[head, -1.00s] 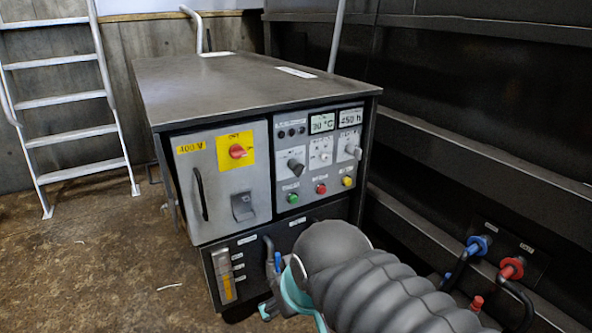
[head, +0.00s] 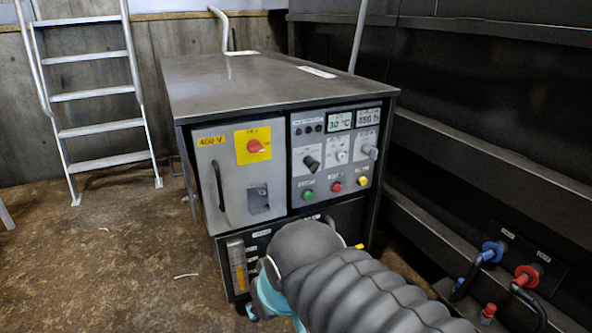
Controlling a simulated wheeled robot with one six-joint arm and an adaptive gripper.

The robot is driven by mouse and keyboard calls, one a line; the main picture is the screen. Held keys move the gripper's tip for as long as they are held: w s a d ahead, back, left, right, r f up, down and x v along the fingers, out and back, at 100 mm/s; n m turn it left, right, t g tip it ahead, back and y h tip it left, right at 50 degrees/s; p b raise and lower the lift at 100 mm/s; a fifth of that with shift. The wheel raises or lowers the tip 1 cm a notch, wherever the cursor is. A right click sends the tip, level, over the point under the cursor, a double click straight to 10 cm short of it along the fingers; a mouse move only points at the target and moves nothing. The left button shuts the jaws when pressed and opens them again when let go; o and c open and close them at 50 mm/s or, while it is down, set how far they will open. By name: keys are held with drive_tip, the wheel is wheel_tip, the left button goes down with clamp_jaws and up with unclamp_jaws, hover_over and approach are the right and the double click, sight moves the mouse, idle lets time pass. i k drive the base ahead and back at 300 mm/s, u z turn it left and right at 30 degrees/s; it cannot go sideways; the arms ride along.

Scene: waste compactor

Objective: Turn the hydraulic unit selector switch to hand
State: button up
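The hydraulic unit (head: 280,85) is a grey metal cabinet in the middle of the head view. Its control panel carries a black rotary knob (head: 312,164) on the left, a small pale switch (head: 341,156) in the middle and a grey rotary knob (head: 370,151) on the right. Their labels are too small to read, so I cannot tell which is the hand selector or its setting. My arm, in a grey ribbed sleeve with a teal part at its end, lies below the panel, in front of the cabinet's lower section. My gripper's fingers do not show.
A red main switch (head: 255,147) on a yellow plate sits left of the panel, above a door handle (head: 217,187). Green, red and yellow buttons (head: 363,181) line the panel's bottom. A ladder (head: 97,95) stands at left. Blue and red hose couplings (head: 526,277) are at right. Floor at left is mostly clear.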

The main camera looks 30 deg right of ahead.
sight(313, 165)
drive_tip(key=k, duration=0.35)
drive_tip(key=z, duration=0.75)
